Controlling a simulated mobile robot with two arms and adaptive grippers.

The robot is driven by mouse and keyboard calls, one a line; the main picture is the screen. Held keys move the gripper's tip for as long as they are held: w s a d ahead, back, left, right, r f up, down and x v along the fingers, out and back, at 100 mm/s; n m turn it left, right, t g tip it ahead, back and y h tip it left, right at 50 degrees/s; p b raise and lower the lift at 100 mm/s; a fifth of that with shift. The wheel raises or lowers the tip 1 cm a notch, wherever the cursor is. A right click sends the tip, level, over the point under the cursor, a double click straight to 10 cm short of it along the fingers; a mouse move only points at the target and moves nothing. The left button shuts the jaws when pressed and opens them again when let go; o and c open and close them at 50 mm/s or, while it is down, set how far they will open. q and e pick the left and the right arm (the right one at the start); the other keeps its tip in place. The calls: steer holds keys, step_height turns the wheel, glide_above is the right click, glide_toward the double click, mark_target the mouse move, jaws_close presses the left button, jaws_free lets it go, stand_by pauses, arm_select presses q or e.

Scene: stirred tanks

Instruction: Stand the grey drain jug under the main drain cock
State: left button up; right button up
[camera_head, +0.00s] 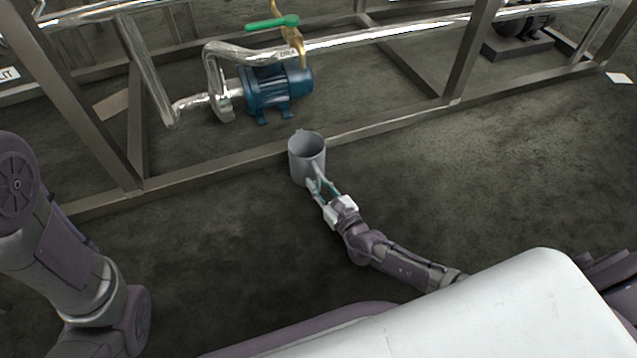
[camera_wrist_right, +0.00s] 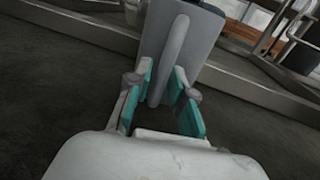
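The grey drain jug (camera_head: 304,160) stands upright, open top up, just in front of the frame's lower rail. I cannot tell whether it touches the floor. My right gripper (camera_head: 319,184) reaches it from the lower right. In the right wrist view, the jug's handle (camera_wrist_right: 168,60) lies between the teal finger pads (camera_wrist_right: 163,88), which close in on it near their tips.
A steel frame rail (camera_head: 225,167) runs across the floor behind the jug, with slanted posts rising from it. A blue pump (camera_head: 275,90) stands behind the rail, below the pipe (camera_head: 380,38). The floor (camera_head: 480,170) to the right is clear.

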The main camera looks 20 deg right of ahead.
steer(key=shift+o, duration=0.5)
steer(key=shift+s+r, duration=0.15)
steer(key=p+v, duration=0.5)
steer(key=v, duration=0.5)
steer(key=shift+s+d, duration=0.15)
steer(key=shift+s, duration=0.15)
steer(key=shift+s+d, duration=0.15)
steer(key=shift+s, duration=0.35)
steer(key=shift+w, duration=0.1)
